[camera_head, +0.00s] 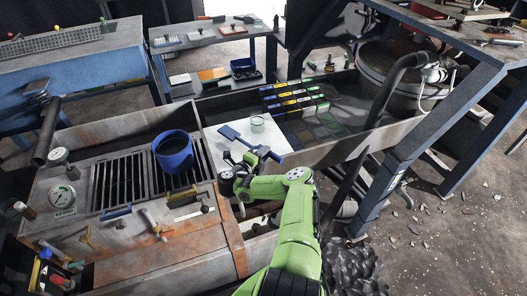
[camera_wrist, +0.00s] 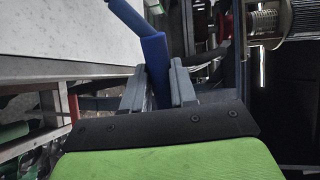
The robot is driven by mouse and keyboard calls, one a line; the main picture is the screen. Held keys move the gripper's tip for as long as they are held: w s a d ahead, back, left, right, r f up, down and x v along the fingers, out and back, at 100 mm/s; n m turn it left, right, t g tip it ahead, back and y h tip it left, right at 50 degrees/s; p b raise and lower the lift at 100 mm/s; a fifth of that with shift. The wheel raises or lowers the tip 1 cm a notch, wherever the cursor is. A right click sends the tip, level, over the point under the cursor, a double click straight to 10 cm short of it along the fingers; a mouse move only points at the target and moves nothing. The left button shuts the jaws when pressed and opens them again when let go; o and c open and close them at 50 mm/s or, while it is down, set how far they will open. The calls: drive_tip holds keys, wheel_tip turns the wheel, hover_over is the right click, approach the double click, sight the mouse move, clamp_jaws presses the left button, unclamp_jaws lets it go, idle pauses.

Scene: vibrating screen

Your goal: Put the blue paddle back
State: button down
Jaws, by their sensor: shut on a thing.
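The blue paddle (camera_head: 250,145) shows over a white panel (camera_head: 216,152), its flat end to the upper left and its handle running to the lower right. I cannot tell whether it rests on the panel or hangs just above it. My gripper (camera_head: 246,161) is at the handle, at the end of my green arm. In the wrist view, the fingers (camera_wrist: 158,88) are shut on the blue handle (camera_wrist: 156,65), which sticks up past the fingertips. The part of the handle between the fingers is partly hidden.
A blue bucket (camera_head: 174,156) sits on the grating to the left. Rows of coloured boxes (camera_head: 290,98) lie behind right. A steel frame post (camera_head: 400,165) rises to the right.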

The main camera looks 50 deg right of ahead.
drive_tip(key=shift+f, duration=0.85)
drive_tip(key=c, duration=0.8)
unclamp_jaws()
